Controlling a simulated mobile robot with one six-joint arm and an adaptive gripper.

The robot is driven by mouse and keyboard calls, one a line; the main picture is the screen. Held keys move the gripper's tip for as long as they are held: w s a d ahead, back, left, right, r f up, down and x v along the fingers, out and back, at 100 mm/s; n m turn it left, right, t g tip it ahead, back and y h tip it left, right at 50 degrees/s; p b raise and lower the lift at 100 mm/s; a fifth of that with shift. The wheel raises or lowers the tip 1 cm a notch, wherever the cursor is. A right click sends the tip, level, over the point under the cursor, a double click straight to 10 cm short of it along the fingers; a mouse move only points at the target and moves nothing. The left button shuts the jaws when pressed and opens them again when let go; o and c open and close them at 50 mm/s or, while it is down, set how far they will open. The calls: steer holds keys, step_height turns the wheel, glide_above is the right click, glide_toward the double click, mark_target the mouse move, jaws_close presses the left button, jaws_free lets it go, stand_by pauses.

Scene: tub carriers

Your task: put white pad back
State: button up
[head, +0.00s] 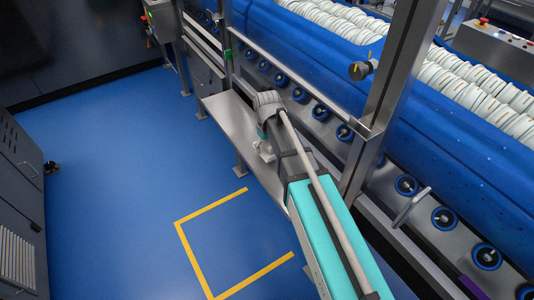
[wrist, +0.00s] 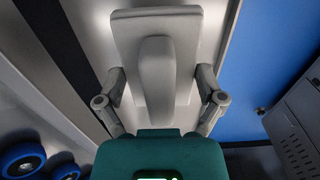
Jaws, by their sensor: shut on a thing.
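The white pad (wrist: 126,36), a pale flat plate with a raised rounded grip (wrist: 155,70), fills the upper middle of the wrist view. My gripper (wrist: 158,82) has one finger on each side of the grip and is shut on the pad. The fingertips are partly hidden against the pad. The pad is over a pale steel surface (wrist: 215,20); I cannot tell whether it touches it. In the head view my arm hides the pad and most of the gripper.
A narrow steel bench (head: 232,122) runs beside the blue machine (head: 300,45), with blue-rimmed rollers (head: 321,111) along its side. A steel post (head: 390,85) stands right of my arm. Yellow tape (head: 205,268) marks the open blue floor (head: 120,170). A dark grey cabinet (head: 22,170) is at left.

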mark_target(267, 152)
steer(key=shift+f+b, duration=1.35)
steer(key=shift+f, duration=0.3)
steer(key=shift+f, duration=0.1)
steer(key=o, duration=0.7)
steer(key=shift+w, duration=0.1)
steer(key=shift+r, duration=0.25)
step_height(267, 152, up, 12)
steer(key=p, duration=1.2)
steer(key=shift+f, duration=0.1)
